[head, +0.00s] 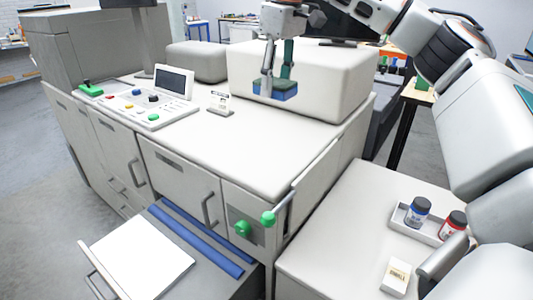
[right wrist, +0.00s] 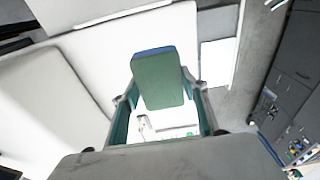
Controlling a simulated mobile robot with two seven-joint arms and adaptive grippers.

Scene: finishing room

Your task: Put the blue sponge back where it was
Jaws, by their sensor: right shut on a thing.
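The blue sponge (head: 284,92) is a small block, blue with a green face that shows in the right wrist view (right wrist: 160,82). My right gripper (head: 277,80) is shut on it, with one finger on each side. In the head view it holds the sponge in front of the pale raised housing (head: 330,85) on the machine, over the white machine top (head: 240,140). I cannot tell whether the sponge touches the housing. My left gripper is not in view.
A control panel (head: 140,108) and a small sign card (head: 220,103) stand on the machine top. An open drawer (head: 200,285) holds white paper (head: 138,258). The side table (head: 340,240) carries a tray (head: 430,238) with blue (head: 417,212) and red (head: 453,224) jars, and a small box (head: 396,277).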

